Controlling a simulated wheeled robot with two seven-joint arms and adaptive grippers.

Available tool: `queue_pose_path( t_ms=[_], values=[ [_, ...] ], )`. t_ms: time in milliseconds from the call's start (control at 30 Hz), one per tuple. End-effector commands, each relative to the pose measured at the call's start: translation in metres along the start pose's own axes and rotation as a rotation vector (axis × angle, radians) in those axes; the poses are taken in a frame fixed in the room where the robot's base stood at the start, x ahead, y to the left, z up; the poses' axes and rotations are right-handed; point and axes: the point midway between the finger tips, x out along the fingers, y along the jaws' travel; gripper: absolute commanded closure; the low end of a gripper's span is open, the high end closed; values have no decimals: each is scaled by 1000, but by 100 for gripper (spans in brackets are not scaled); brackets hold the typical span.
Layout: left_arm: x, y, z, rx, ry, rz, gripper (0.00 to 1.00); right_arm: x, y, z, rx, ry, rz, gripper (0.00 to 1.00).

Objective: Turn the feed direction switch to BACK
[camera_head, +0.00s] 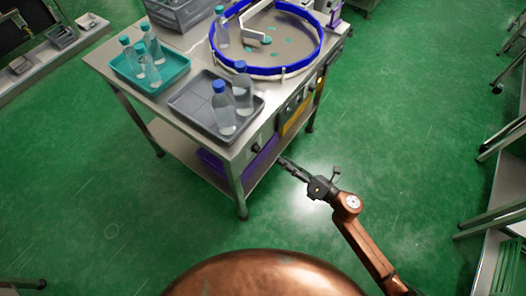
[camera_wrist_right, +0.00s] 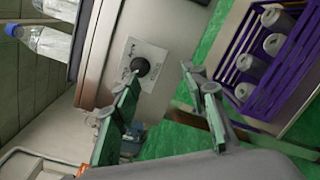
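The switch is a round black knob (camera_wrist_right: 140,66) on a pale label plate on the metal front panel in the right wrist view. The lettering there is too small to read. In the head view, a small dark knob (camera_head: 256,148) shows on the table's front side. My right gripper (camera_head: 284,161) is just off that side, to the right of the knob. In the right wrist view, its two fingers (camera_wrist_right: 162,75) are apart with nothing between them. The knob appears beyond the left fingertip, and I see no clear contact. My left gripper is not in view.
The metal table (camera_head: 190,110) holds a grey tray (camera_head: 190,103) and a teal tray (camera_head: 125,73), both with bottles, and a blue-rimmed round turntable (camera_head: 283,73). A purple crate (camera_wrist_right: 262,105) with cans sits below the panel. Green floor in front is clear.

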Motion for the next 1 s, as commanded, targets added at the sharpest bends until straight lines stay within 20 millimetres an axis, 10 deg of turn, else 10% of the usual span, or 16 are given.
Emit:
queue_pose_path(
  t_ms=[200, 633, 1000],
  values=[
    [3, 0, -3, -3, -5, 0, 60, 15, 35, -8, -139, 45, 74, 60],
    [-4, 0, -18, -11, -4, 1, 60, 76, 38, -10, -135, 43, 72, 60],
    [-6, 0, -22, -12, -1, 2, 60, 84, 39, -10, -132, 41, 69, 60]
  ],
)
